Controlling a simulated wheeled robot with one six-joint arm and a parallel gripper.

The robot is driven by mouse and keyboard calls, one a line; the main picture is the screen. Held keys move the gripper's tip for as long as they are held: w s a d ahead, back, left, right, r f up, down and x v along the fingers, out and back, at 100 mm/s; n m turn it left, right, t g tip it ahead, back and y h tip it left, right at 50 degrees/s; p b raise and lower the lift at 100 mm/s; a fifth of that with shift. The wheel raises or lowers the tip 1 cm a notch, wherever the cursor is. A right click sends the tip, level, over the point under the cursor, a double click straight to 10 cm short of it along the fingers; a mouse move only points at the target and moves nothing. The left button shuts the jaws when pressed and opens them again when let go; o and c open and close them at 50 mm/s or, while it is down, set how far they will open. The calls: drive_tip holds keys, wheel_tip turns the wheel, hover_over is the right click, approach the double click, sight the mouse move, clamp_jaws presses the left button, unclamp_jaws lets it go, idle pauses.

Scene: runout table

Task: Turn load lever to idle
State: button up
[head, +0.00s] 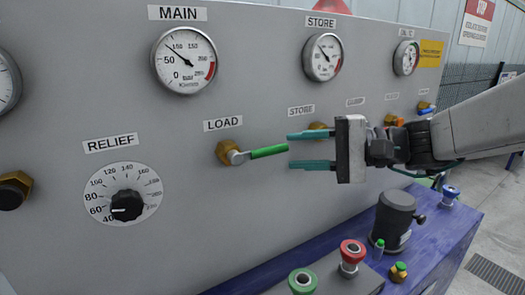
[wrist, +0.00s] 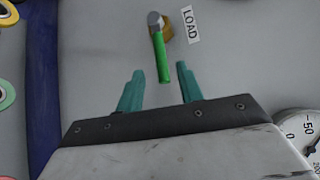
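The load lever (head: 268,152) has a green handle on a brass valve body (head: 228,152), under the LOAD label (head: 222,123) on the grey panel. Its handle points right and slightly up in the head view. My gripper (head: 298,151) is open just right of the handle's free end, with one teal finger above its line and one below. In the wrist view the green handle (wrist: 162,62) reaches toward the gap between the fingers (wrist: 157,82). The handle's end looks level with the fingertips or just inside them; no finger visibly touches it.
A STORE valve (head: 317,132) sits behind my gripper. The RELIEF dial (head: 126,205) is at lower left, and the MAIN gauge (head: 185,60) is above. Below, a blue bench (head: 425,262) carries a green button (head: 302,281), a red button (head: 352,254) and a dark cylinder (head: 394,218).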

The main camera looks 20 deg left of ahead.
sight(261, 153)
drive_tip(key=a, duration=0.7)
drive_tip(key=shift+s+a+f, duration=0.3)
drive_tip(key=shift+a+f, duration=0.05)
drive_tip(key=shift+f, duration=0.1)
clamp_jaws()
